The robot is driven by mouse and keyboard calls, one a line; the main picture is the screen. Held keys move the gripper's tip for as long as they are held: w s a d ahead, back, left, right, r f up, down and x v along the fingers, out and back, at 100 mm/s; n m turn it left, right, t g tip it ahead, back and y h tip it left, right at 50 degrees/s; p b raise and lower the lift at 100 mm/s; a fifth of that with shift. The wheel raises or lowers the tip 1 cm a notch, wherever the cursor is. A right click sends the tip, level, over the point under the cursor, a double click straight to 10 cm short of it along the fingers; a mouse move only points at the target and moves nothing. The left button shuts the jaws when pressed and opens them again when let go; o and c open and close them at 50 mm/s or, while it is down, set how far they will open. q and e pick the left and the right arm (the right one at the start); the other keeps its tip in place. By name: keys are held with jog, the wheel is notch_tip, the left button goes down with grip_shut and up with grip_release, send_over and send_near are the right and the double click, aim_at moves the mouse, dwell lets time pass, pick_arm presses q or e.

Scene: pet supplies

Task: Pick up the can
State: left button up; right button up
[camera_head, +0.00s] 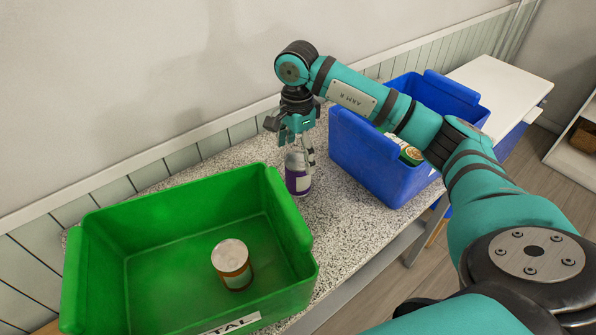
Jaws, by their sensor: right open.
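A can (233,265) with a pale metal top and an orange-brown label stands upright on the floor of the green bin (105,225). A second small cylindrical container (298,181), purple and white with a greyish top, stands upright on the speckled counter between the bins. My right gripper (301,149) points down over this purple container, open, with its fingers at the container's upper part. Whether the fingers touch it I cannot tell. My left gripper is not in view.
A blue bin (362,160) stands right of the purple container and holds a green-labelled item (408,152). The speckled counter (215,155) is bare behind the green bin. The wall (130,80) runs close along the back. My right arm spans over the blue bin.

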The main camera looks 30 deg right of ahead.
aim_at(298, 173)
jog(key=shift+f, duration=0.8)
jog(key=shift+f+p, duration=0.25)
jog(key=shift+p, duration=0.05)
notch_tip(298, 173, down, 4)
jog(key=shift+f+p, duration=0.2)
jog(key=shift+p, duration=0.8)
jog(key=shift+f, duration=0.25)
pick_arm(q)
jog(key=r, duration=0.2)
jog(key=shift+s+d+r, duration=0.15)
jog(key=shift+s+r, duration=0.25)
pick_arm(e)
jog(key=c, duration=1.2)
